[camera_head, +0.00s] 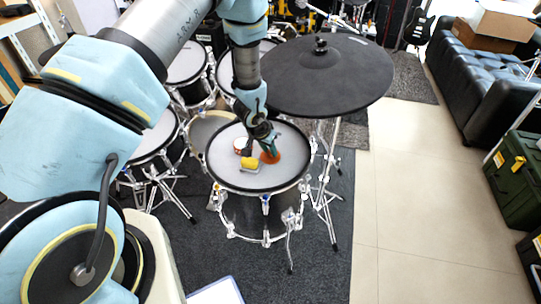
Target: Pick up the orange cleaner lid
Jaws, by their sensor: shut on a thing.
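An orange thing (271,157), which looks like the orange cleaner lid, is at the tip of my gripper (267,151) over the mesh drum pad (225,170). My gripper points down and is shut on it. The fingers are small and partly hidden by the wrist. I cannot tell whether the lid touches the pad or is just above it.
A yellow item (249,162) and a small white and red round item (241,146) are on the same pad, left of my gripper. A large black cymbal pad (335,80) stands close on the right. Other drum pads are behind and left. Open floor (410,200) lies right.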

